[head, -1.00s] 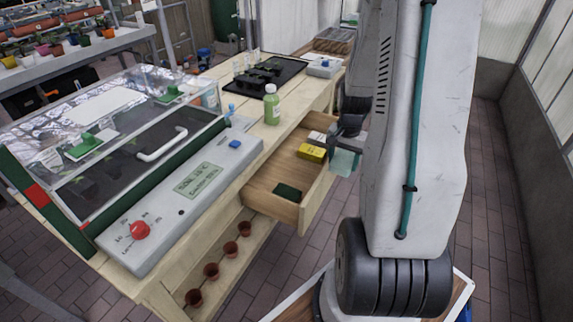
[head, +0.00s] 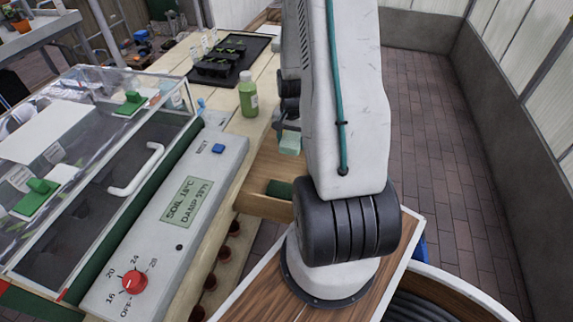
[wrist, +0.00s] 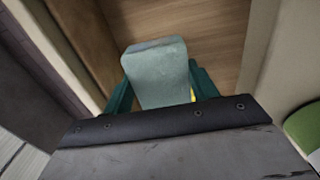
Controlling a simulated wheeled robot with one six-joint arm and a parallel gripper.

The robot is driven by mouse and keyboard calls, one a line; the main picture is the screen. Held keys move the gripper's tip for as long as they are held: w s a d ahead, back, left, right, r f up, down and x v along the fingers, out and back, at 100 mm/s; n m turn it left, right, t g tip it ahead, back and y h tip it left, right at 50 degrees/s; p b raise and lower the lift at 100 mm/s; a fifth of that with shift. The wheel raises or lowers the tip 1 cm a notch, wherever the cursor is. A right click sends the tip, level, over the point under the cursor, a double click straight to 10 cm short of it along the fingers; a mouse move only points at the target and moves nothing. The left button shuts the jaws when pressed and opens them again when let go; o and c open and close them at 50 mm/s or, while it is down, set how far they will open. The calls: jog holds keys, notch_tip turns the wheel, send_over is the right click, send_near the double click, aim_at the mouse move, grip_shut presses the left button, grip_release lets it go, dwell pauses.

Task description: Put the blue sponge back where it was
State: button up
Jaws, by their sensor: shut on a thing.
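The blue sponge looks pale blue-green, a block with a flat top (wrist: 157,60). It is between the two green fingers of my gripper (wrist: 160,88) in the wrist view. My gripper is shut on it. In the head view the sponge (head: 290,143) shows just left of my arm, over the open drawer (head: 262,204). The drawer's wooden floor (wrist: 205,30) lies beyond the sponge in the wrist view. My arm hides much of the drawer in the head view.
A dark green item (head: 279,188) lies in the drawer. A yellow thing peeks out behind the sponge in the wrist view. A green bottle (head: 248,95) stands on the bench near the drawer. A propagator with a clear lid (head: 90,150) fills the left. Open floor (head: 440,150) lies right.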

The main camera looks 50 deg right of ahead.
aim_at(291, 168)
notch_tip(291, 168, down, 11)
jog(key=shift+r, duration=0.15)
dwell(0.4)
jog(key=o, duration=0.9)
jog(key=shift+o, duration=0.2)
